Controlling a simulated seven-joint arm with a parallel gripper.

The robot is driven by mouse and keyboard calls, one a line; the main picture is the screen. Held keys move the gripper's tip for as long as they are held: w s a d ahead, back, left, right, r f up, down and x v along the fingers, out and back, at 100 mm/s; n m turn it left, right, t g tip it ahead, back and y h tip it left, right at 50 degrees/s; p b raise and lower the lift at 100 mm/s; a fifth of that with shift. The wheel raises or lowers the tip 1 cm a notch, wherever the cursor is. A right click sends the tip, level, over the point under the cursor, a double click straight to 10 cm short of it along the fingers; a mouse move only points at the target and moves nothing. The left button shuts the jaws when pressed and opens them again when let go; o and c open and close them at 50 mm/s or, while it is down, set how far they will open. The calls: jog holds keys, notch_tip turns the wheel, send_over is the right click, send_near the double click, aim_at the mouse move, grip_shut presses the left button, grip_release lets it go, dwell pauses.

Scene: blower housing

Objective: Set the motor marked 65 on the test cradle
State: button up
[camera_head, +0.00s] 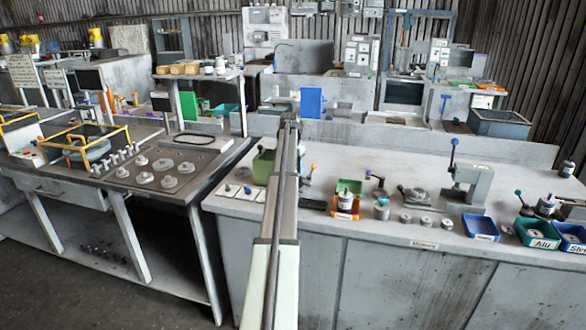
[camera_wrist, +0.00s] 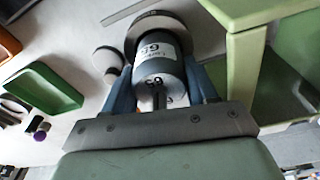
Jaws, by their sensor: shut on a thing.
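In the wrist view my gripper (camera_wrist: 160,92) is shut on a grey cylindrical motor (camera_wrist: 153,62), with its two blue-grey fingers on either side. The motor's white label carries a two-digit number that looks like 65, turned in the picture. A wide round grey disc (camera_wrist: 152,24) shows at the motor's far end; I cannot tell whether it is part of the motor or beneath it. In the head view my own arm hides the gripper and held motor. I cannot tell for certain which fixture is the test cradle.
A green bin (camera_head: 263,167) stands left of my arm. To the right are a green tray (camera_head: 348,187), an orange tray (camera_head: 345,212), a lever clamp stand (camera_head: 472,186) and a blue tray (camera_head: 481,227). A small grey disc (camera_wrist: 107,60) lies beside the motor in the wrist view.

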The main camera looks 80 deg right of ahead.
jog(key=shift+f, duration=0.45)
dwell(0.4)
jog(key=o, duration=1.5)
jog(key=shift+c, duration=0.2)
jog(key=shift+o, duration=0.3)
jog(key=shift+c, duration=0.7)
jog(key=shift+o, duration=0.8)
jog(key=shift+w, duration=0.1)
